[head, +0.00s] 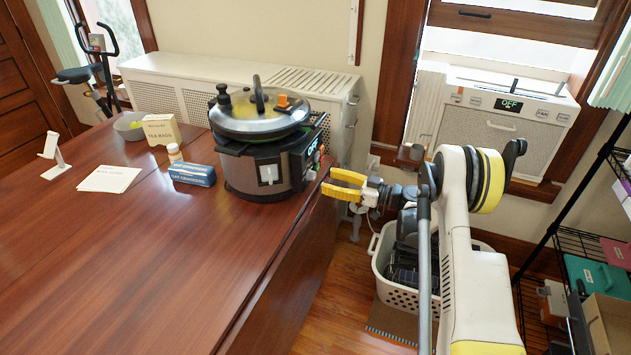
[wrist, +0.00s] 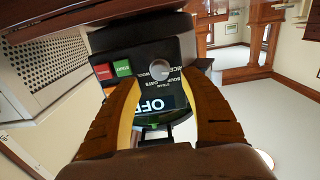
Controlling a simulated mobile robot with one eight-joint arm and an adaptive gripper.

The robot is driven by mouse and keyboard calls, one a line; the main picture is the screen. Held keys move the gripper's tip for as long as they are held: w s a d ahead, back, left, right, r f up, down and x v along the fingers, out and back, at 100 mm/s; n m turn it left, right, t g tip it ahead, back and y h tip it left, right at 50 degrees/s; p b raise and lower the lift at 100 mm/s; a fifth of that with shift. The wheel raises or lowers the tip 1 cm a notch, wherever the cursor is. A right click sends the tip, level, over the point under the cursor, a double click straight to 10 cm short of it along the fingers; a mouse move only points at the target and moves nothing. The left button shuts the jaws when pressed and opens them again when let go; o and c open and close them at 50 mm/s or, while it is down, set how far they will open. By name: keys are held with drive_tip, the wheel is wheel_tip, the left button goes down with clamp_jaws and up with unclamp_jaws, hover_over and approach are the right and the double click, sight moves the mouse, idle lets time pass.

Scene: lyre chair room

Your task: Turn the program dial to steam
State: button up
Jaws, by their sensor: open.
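The pressure cooker (head: 262,177) stands at the table's right edge, with its control panel (head: 311,150) facing right toward my gripper. Its display (head: 313,146) reads OFF; the display also shows upside down in the wrist view (wrist: 157,104). The round grey program dial (wrist: 160,72) sits in the panel's middle, with small program labels around it. The dial's pointer setting is too small to tell. My gripper (head: 326,182) is open, just right of the cooker. In the wrist view my gripper's (wrist: 160,79) fingers frame the dial, one on each side; contact cannot be told.
A green button (wrist: 122,68) and a red button (wrist: 103,72) sit beside the dial. A white basket (head: 388,262) is on the floor below my arm. The front tabletop is clear.

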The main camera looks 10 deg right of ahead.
sight(311, 176)
drive_tip(key=b+x, duration=0.1)
drive_tip(key=x, duration=0.4)
drive_tip(key=shift+c, duration=0.5)
clamp_jaws()
drive_tip(key=shift+m, duration=7.8)
